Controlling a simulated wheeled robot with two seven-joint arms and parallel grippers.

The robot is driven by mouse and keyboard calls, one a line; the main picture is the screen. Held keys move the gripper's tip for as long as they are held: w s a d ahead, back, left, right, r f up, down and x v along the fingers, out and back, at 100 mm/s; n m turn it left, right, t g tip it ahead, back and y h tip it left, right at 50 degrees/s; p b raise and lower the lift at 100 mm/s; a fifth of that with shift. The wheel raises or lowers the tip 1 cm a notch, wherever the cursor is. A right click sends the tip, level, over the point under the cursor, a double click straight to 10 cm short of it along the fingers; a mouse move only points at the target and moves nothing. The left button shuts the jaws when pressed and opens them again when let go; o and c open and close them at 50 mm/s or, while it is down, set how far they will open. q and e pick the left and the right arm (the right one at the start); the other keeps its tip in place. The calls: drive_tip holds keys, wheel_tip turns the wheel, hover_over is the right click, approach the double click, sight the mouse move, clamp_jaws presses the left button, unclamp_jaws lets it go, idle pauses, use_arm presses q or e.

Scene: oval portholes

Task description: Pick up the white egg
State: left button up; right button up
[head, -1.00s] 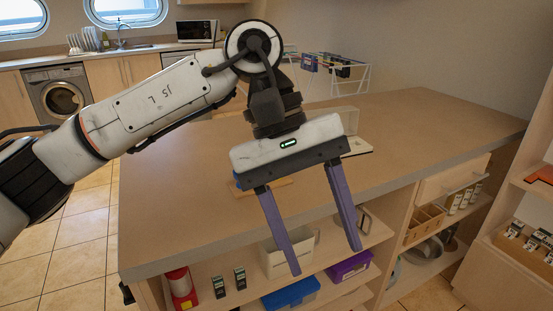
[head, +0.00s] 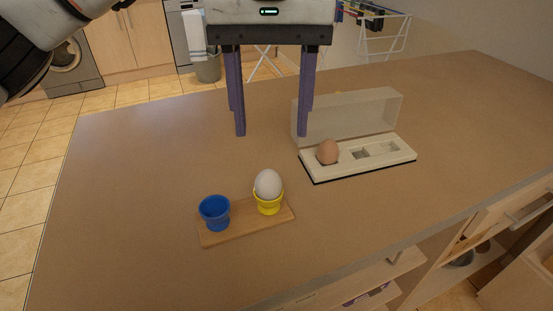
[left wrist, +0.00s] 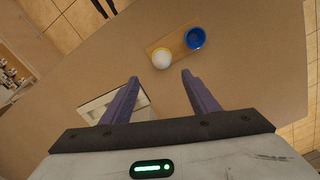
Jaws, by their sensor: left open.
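The white egg (head: 268,184) sits upright in a yellow egg cup (head: 268,206) at the right end of a small wooden board (head: 246,229). An empty blue cup (head: 214,211) stands at the board's left end. My left gripper (head: 271,136) is open and empty, raised above the counter behind the egg in the head view. In the left wrist view the egg (left wrist: 161,60) lies beyond the open fingertips (left wrist: 160,76), slightly left of the blue cup (left wrist: 195,39). My right gripper is not in view.
The counter (head: 130,180) is clear left of the board. Open shelves lie below its front edge.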

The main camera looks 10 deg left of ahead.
sight(268, 171)
use_arm(q)
drive_tip(key=f, duration=0.2)
drive_tip(key=s+f, duration=0.1)
drive_tip(key=shift+f, duration=0.35)
drive_tip(key=f, duration=0.5)
drive_tip(key=shift+a+f+b, duration=0.1)
drive_tip(key=shift+a+b, duration=0.15)
drive_tip(key=shift+b, duration=0.1)
drive_tip(key=shift+f, duration=0.3)
drive_tip(key=c, duration=0.8)
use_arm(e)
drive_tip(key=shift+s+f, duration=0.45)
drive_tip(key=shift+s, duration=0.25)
